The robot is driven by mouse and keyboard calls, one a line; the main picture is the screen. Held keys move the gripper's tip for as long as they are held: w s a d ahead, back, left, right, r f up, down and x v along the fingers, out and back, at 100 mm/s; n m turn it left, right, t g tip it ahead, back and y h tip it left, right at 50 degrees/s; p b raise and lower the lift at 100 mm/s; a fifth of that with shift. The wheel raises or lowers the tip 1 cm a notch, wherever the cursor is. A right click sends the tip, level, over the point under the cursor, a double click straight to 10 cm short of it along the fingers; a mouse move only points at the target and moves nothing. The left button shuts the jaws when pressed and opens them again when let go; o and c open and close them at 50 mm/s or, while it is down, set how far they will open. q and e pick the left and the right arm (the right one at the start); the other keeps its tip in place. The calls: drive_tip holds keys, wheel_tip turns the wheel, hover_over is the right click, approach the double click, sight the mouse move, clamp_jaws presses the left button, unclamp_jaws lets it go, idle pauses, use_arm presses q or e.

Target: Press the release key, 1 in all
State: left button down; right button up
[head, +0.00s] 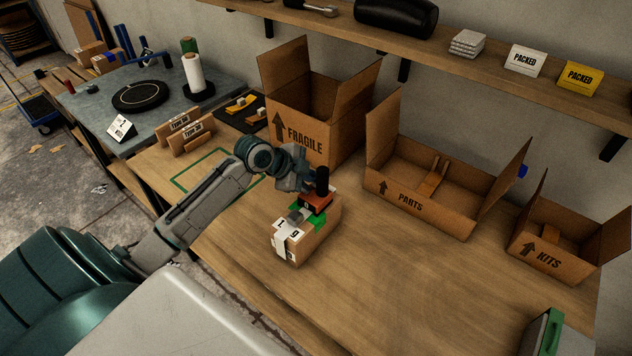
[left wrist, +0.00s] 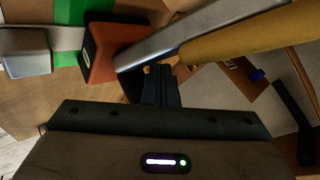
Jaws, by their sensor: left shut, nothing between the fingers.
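A small cardboard box (head: 318,243) with a white label (head: 289,237) sits on the wooden bench. On top of it is an orange-red device (head: 316,203) with a black upright part (head: 322,181) and green strips beside it. The orange-red device also shows in the left wrist view (left wrist: 100,55), near a green strip (left wrist: 68,38) and a small grey block (left wrist: 25,52). I cannot tell which part is the release key. My left gripper (head: 305,188) is shut and empty, right at the device; its fingers (left wrist: 160,84) show close beside it, contact unclear. My right gripper is out of view.
Open cartons marked FRAGILE (head: 305,135), PARTS (head: 410,198) and KITS (head: 550,260) stand behind and to the right. A green-and-grey object (head: 545,335) is at lower right. A shelf (head: 480,68) runs above. The front middle of the bench is clear.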

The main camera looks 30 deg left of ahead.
sight(312, 186)
use_arm(q)
drive_tip(key=shift+r+p, duration=0.75)
drive_tip(key=shift+r, duration=0.2)
drive_tip(key=shift+r, duration=0.1)
wheel_tip(312, 186, up, 5)
drive_tip(key=p, duration=0.4)
idle(0.7)
